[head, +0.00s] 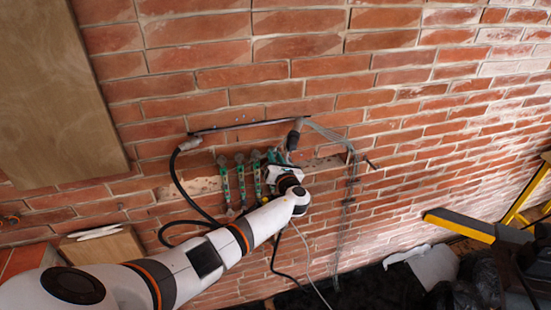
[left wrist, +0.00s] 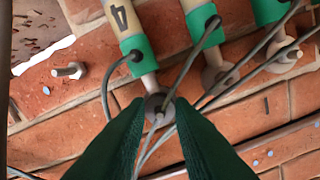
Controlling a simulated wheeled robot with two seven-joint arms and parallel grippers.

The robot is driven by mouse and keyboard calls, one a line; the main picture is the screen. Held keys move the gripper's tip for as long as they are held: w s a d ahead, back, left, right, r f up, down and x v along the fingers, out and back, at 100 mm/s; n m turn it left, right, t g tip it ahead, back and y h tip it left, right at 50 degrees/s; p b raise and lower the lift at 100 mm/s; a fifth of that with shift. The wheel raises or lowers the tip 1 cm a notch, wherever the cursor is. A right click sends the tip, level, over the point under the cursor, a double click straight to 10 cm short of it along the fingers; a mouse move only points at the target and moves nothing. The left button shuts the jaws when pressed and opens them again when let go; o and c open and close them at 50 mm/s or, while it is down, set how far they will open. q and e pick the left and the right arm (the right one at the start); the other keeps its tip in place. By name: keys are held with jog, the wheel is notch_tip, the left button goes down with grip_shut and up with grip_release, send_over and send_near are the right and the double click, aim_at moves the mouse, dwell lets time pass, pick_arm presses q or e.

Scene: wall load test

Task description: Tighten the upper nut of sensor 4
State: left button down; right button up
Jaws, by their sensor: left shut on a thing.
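Sensor 4 (left wrist: 125,22), a pale tube with a green band and a "4" on it, shows at the top of the left wrist view. The nut (left wrist: 156,104) at its end is grey and sits between my dark green fingertips. My left gripper (left wrist: 160,112) is shut on this nut, with a cable crossing in front. In the head view my left gripper (head: 277,160) is at the right end of the sensor row (head: 241,180) on the brick wall, and its fingers are mostly hidden. My right gripper is in neither view.
Neighbouring sensors (left wrist: 205,22) stand close beside, with loose grey cables across them. A bare bolt (left wrist: 70,71) sticks out of the wall. In the head view a black bar (head: 245,125) runs above the row, and a wooden panel (head: 52,90) is at left.

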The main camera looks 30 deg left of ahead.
pick_arm(q)
jog(key=m, duration=0.7)
jog(key=f+m, duration=0.1)
jog(key=m, duration=0.3)
jog(key=shift+d, duration=0.2)
jog(key=shift+m, duration=0.3)
jog(key=c, duration=1.4)
grip_release()
jog(key=shift+r, duration=0.1)
jog(key=shift+o, duration=0.7)
jog(key=shift+r, duration=0.25)
